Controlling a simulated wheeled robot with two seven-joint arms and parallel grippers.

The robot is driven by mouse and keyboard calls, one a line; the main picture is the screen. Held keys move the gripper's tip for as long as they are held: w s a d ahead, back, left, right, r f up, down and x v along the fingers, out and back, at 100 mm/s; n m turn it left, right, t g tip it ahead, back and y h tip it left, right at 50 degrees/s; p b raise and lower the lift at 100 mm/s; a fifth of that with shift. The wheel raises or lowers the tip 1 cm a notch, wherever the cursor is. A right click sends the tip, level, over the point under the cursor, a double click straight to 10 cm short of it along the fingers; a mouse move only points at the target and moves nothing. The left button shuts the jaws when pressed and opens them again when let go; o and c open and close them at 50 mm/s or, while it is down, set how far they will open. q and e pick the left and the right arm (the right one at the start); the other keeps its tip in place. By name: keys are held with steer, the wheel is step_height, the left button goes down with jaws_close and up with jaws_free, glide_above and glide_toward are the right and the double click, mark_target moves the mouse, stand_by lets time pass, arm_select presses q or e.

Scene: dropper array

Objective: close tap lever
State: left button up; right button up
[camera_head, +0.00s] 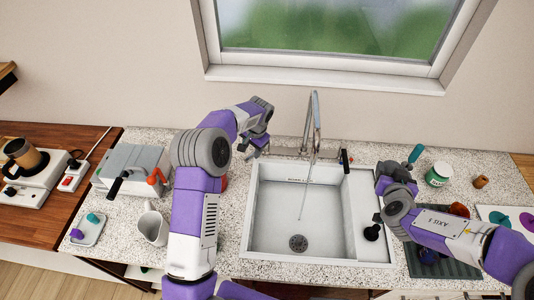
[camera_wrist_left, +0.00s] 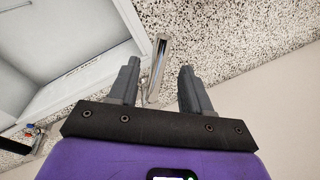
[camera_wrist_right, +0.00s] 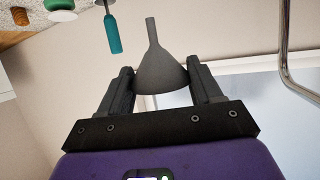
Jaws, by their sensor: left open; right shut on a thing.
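The silver tap (camera_head: 315,125) stands behind the white sink (camera_head: 250,215), with a thin pale line, apparently water, running from its spout toward the drain. A silver bar (camera_head: 288,152) extends left from the tap base. My left gripper (camera_head: 254,152) is open behind the sink's back left corner. In the left wrist view, a metal tap part (camera_wrist_left: 157,65), likely the lever, shows between the spread fingers, with visible gaps. My right gripper (camera_head: 376,218) is shut on a dark grey funnel-shaped thing (camera_wrist_right: 162,72) over the sink's right side.
A white mug (camera_head: 152,228) and a grey box (camera_head: 135,165) with a black handle stand left of the sink. A green jar (camera_head: 438,174), a teal-handled tool (camera_head: 415,153) and a dark rack (camera_head: 455,268) are on the right. The sink basin is clear around the drain (camera_head: 298,243).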

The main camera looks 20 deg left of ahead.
mark_target(251, 155)
arm_select(q)
steer(key=shift+w+a+f, duration=0.1)
steer(key=shift+a+f, duration=0.1)
steer(key=shift+f, duration=0.85)
steer(key=shift+w+a+f, duration=0.1)
steer(key=shift+a+f, duration=0.1)
steer(key=shift+f, duration=0.8)
steer(key=shift+c, duration=0.4)
jaws_close()
